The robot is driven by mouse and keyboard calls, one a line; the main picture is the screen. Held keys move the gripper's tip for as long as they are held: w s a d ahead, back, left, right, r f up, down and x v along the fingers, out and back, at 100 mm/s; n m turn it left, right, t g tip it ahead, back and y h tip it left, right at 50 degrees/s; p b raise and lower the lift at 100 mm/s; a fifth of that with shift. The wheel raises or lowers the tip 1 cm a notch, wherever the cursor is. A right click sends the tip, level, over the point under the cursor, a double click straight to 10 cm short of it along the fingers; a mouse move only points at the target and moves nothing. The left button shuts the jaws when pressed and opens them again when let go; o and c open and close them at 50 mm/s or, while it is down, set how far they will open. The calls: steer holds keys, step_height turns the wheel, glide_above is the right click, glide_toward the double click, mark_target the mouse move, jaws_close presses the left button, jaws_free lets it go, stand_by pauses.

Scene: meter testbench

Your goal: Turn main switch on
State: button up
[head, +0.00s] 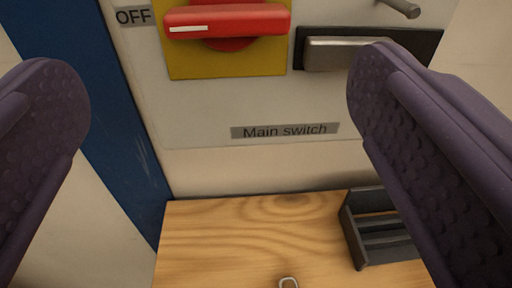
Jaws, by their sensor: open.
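The main switch has a red handle (228,21) on a yellow plate (230,60) at the top of the head view. The handle lies horizontal, and a white mark on its left end points toward an "OFF" label (133,16). A "Main switch" label (285,131) sits lower on the pale panel (190,115). My gripper (215,90) is open and empty, with one purple finger at the left edge and one at the right. The red handle shows between and beyond the fingers, apart from them. The top of the panel is cut off.
A metal latch on a black plate (300,50) is right of the switch, with a grey rod (399,8) above it. Below is a wooden surface (235,235) with a dark holder (380,240) and a small metal loop (288,283). A blue post (95,90) stands left.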

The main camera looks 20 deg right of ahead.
mark_target(227, 25)
steer(key=b+x, duration=0.1)
steer(key=x, duration=0.6)
steer(key=shift+w+d+f+b, duration=0.1)
steer(key=shift+d+b, duration=0.1)
steer(key=shift+b, duration=0.1)
steer(key=c, duration=1.1)
